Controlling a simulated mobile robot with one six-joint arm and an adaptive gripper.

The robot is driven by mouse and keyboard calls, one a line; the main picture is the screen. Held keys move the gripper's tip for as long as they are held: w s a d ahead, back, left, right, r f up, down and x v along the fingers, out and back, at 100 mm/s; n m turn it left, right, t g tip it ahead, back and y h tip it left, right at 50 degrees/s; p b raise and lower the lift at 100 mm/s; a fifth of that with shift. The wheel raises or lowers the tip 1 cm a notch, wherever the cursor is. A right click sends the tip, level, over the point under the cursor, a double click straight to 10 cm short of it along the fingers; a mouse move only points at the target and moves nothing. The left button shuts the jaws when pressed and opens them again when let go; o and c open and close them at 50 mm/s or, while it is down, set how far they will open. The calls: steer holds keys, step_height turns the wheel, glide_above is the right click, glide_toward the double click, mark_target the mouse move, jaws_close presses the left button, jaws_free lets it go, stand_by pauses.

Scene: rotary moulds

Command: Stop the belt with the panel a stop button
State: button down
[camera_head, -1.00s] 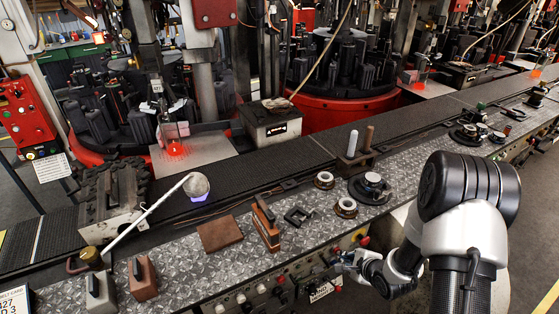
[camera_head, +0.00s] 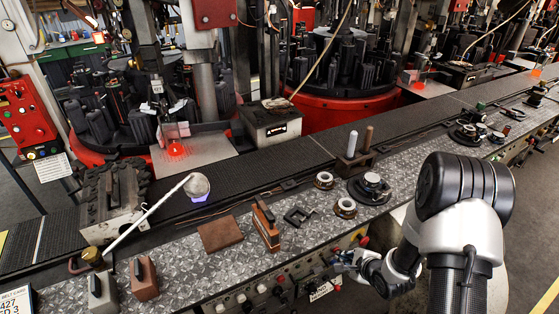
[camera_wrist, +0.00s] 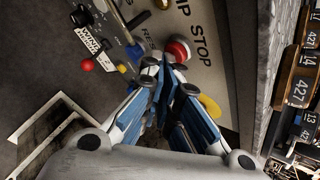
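The control panel (camera_wrist: 215,70) fills the upper middle of the wrist view, with the word STOP printed on it. A red stop button (camera_wrist: 178,50) sits there beside the lettering. My gripper (camera_wrist: 158,70) points at the panel with its blue-padded fingers drawn together and nothing seen between them. Its tips are just below and left of the red button; whether they touch the panel is unclear. In the head view my gripper (camera_head: 340,262) is at the bench's front face, left of and below a red button (camera_head: 363,241).
A yellow round part (camera_wrist: 209,106) is right of my fingers, and a small red knob (camera_wrist: 87,65) and levers are at left. In the head view, the black belt (camera_head: 270,165) runs behind the metal bench top (camera_head: 215,270), which bears blocks, rings and a ladle.

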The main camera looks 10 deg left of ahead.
steer(key=shift+s+d+p, duration=0.15)
steer(key=shift+s+d, duration=0.4)
steer(key=shift+s, duration=0.25)
steer(key=shift+s+d+p, duration=0.1)
steer(key=shift+s+d, duration=0.45)
steer(key=shift+s, duration=0.2)
steer(key=shift+s+d+p, duration=0.15)
steer(key=shift+s+d, duration=0.4)
steer(key=shift+s, duration=0.25)
steer(key=s+d+r+n+g+h, duration=0.15)
steer(key=r+n, duration=0.25)
steer(key=r, duration=0.7)
steer(key=s+d+r+n+t+h, duration=0.1)
steer(key=d+r+n+h, duration=0.3)
steer(key=r, duration=0.7)
steer(key=s+a+r+n+g, duration=0.1)
steer(key=s+a+r+n, duration=0.1)
steer(key=s, duration=0.6)
steer(key=s+a+r+n+g+y, duration=0.1)
steer(key=s+a+r+n, duration=0.2)
steer(key=s+r+n, duration=0.2)
steer(key=s+a+r+n+g+y, duration=0.1)
steer(key=s+a+r+n, duration=0.1)
steer(key=s+r, duration=0.4)
steer(key=s+n, duration=0.1)
steer(key=s, duration=0.3)
steer(key=shift+s+a+n, duration=0.3)
steer(key=shift+a+n, duration=0.05)
steer(key=shift+n, duration=0.05)
